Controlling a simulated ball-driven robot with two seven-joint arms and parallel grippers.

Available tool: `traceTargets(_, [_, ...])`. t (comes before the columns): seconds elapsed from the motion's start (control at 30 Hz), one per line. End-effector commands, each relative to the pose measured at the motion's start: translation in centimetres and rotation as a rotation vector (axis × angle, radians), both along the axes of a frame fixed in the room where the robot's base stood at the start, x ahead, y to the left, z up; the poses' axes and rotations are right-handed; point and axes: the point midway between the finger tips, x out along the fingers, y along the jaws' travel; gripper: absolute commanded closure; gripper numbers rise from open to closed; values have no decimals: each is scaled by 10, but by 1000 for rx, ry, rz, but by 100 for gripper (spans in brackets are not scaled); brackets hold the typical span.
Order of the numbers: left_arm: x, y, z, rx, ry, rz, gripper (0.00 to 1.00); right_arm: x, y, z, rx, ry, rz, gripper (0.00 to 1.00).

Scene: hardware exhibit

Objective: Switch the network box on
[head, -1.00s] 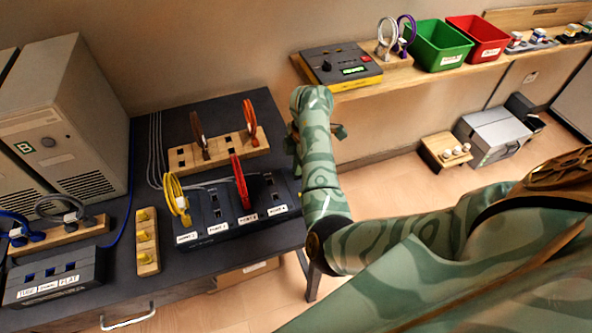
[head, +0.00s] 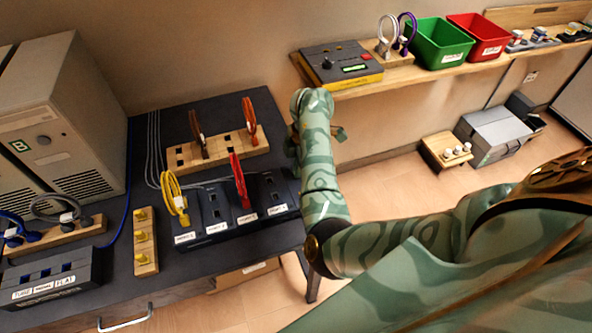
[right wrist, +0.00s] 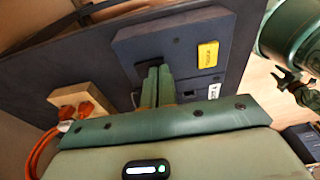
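The network box (head: 219,235) is the long dark box on the black table, with a row of labelled sockets along its front. A yellow plug (head: 178,204) and a red plug (head: 240,190) stand in it. In the right wrist view the box (right wrist: 135,40) shows a yellow label (right wrist: 208,54) on its face. My right gripper (right wrist: 155,82) has its two fingers together over the box, seemingly empty; I cannot tell whether it touches. In the head view my forearm mostly hides this gripper. The switch itself is not clearly seen.
Behind the box stands a wooden rack (head: 222,148) with brown and orange plugs. A strip with yellow knobs (head: 146,255) lies left of the box, near a beige computer tower (head: 62,125). A wall shelf (head: 400,78) holds another device (head: 340,65) and bins.

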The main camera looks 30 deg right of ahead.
Motion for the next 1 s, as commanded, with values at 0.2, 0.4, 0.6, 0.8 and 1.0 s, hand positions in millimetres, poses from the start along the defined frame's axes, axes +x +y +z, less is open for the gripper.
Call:
traceTargets(0.2, [1,0,3,0,-2,0,64,0,0,4,0,-1,0,100])
traceTargets(0.4, [4,0,19,0,-9,0,64,0,0,23,0,-2,1,100])
traceTargets(0.6, [7,0,34,0,-17,0,64,0,1,42,2,-1,0,100])
traceTargets(0.8, [10,0,50,1,-23,0,64,0,1,62,1,-3,1,100])
traceTargets(1.0, [11,0,58,1,-27,0,64,0,0,71,0,0,0,100])
